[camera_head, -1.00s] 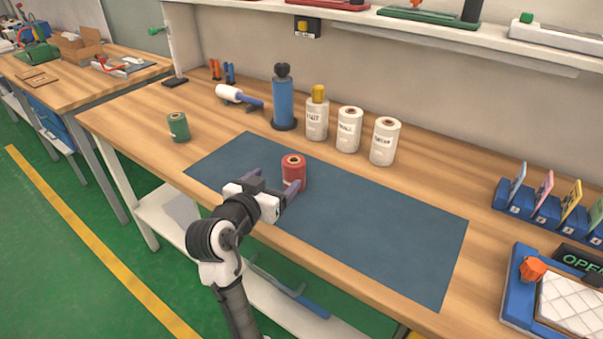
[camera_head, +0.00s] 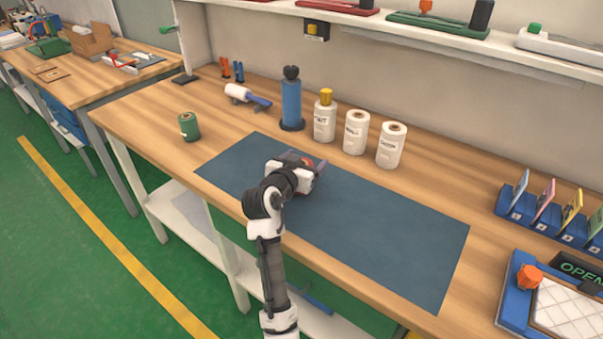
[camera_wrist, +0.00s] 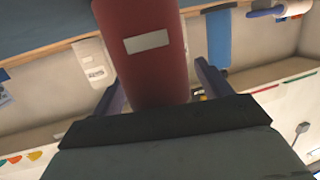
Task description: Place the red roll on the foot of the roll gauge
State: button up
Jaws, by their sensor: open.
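The red roll (camera_head: 304,160) stands on the dark blue mat, mostly hidden behind my gripper in the head view. In the wrist view the red roll (camera_wrist: 145,60), with a pale label, sits between my open fingers. My gripper (camera_head: 308,167) is open, low over the mat, with a finger on each side of the roll; I cannot tell whether either touches it. A blue upright post with a dark knob, which looks like the roll gauge (camera_head: 291,100), stands behind the mat on a round black foot (camera_head: 292,125).
A green roll (camera_head: 189,127) stands left of the mat (camera_head: 375,225). Several white rolls (camera_head: 356,132) stand right of the post, one with a yellow top. The mat's right part is clear.

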jog(key=shift+c, duration=0.5)
jog(key=c, duration=1.2)
jog(key=shift+r, duration=0.1)
